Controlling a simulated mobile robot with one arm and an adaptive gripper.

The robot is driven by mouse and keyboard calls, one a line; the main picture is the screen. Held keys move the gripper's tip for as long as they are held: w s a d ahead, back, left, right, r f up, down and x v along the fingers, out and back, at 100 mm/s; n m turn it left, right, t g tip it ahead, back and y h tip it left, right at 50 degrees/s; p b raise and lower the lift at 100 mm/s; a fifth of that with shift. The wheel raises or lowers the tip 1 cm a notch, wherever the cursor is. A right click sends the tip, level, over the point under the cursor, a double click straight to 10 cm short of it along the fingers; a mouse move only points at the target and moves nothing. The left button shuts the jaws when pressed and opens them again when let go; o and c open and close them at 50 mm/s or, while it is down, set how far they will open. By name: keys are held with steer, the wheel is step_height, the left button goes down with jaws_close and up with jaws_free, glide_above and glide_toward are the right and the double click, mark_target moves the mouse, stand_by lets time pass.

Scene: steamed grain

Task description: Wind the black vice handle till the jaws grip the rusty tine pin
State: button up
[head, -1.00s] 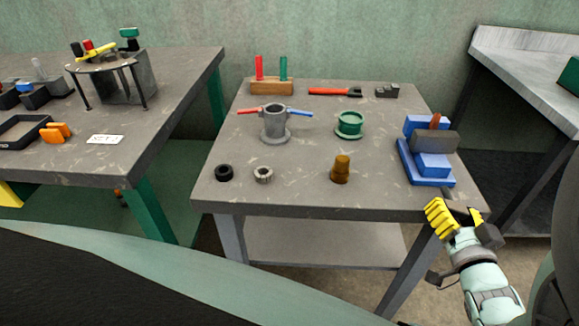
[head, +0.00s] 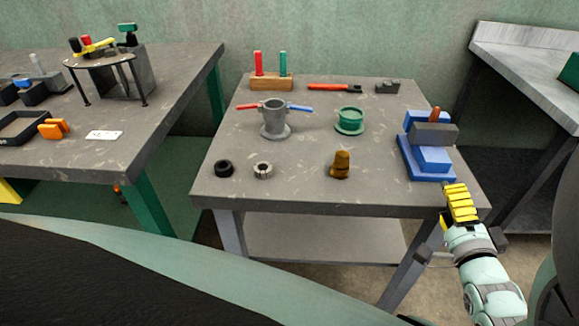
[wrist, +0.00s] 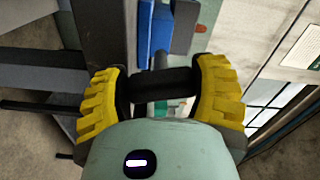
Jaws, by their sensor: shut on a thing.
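The blue vice (head: 428,167) with grey jaws stands at the right side of the table. The rusty tine pin (head: 435,115) stands upright at its grey jaw block; I cannot tell whether the jaws touch it. My gripper (head: 459,196) is at the table's front right edge, in front of the vice. In the wrist view, my gripper's yellow fingers (wrist: 164,92) are shut on the black vice handle (wrist: 164,85), a dark bar lying across between them. The vice's blue body (wrist: 152,35) shows beyond the handle. In the head view the fingers hide the handle.
On the table stand a grey pot with red and blue arms (head: 274,120), a green flanged ring (head: 349,121), a brown plug (head: 341,165), a black ring (head: 224,169) and a grey ring (head: 262,170). A red-handled tool (head: 334,87) lies behind.

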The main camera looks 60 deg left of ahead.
steer(key=m, duration=0.6)
steer(key=shift+m, duration=0.3)
stand_by(0.4)
steer(key=o, duration=1.2)
steer(key=shift+r, duration=0.1)
